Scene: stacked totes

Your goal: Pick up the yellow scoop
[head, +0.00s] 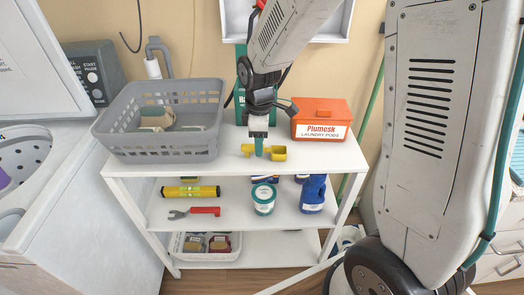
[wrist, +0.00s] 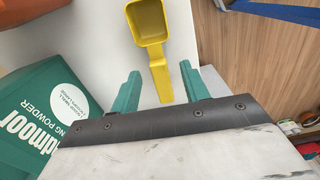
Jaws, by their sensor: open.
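The yellow scoop (head: 277,152) lies on the white top shelf, between the grey basket and the orange box. In the wrist view the scoop (wrist: 149,25) has its bowl at the top of the picture and its handle (wrist: 160,80) pointing down between the fingers. My gripper (head: 260,150) points down over the scoop in the head view, and its fingers partly cover the scoop. In the wrist view my gripper (wrist: 160,88) is open, with one green finger on each side of the handle and a visible gap to each. How high the fingertips are above the shelf is hard to tell.
A grey basket (head: 165,140) stands to the left and an orange laundry pod box (head: 322,115) to the right. A green washing powder box (wrist: 45,120) stands close by my gripper. Lower shelves hold a yellow level (head: 190,191), a tub (head: 263,200) and a blue jug (head: 313,195).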

